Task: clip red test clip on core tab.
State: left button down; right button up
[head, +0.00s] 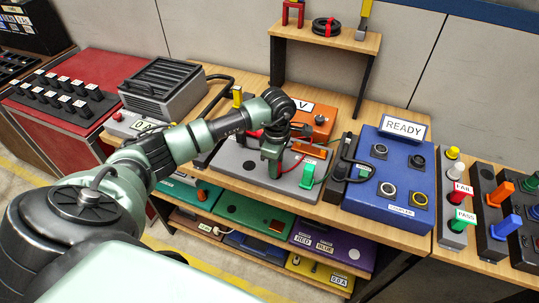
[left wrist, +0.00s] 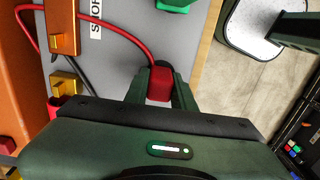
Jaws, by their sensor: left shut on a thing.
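My left gripper (head: 272,168) is low over the grey panel (head: 236,160) in the middle of the bench. In the left wrist view its two dark green fingers are shut on the red clip (left wrist: 160,84). A red cable (left wrist: 118,30) runs from the clip up and to the left. A copper-coloured block (left wrist: 62,28) and a gold-coloured tab (left wrist: 68,86) stand on the panel to the left of the clip, apart from it. I cannot tell for certain which one is the core tab. In the head view the gripper hides the clip.
An orange meter box (head: 318,118) stands behind the panel. A green part (head: 308,176) sits at the panel's right. The blue READY box (head: 390,205) is farther right. A wooden shelf (head: 330,38) rises behind. A black cable (left wrist: 82,66) lies near the gold tab.

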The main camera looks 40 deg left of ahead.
pick_arm(q)
jog(key=shift+r, duration=0.15)
jog(key=shift+r+p, duration=0.4)
jog(key=shift+r, duration=0.25)
jog(key=shift+r+p, duration=1.4)
jog(key=shift+r, duration=1.25)
jog(key=shift+r, duration=0.1)
jog(key=shift+r, duration=0.35)
jog(key=w+a+r+b, duration=0.3)
jog(key=w+a+r, duration=0.3)
jog(key=w+r, duration=0.45)
notch_tip(320, 180, down, 6)
jog(key=w+b, duration=0.1)
jog(key=b, duration=0.1)
jog(key=shift+w, duration=0.2)
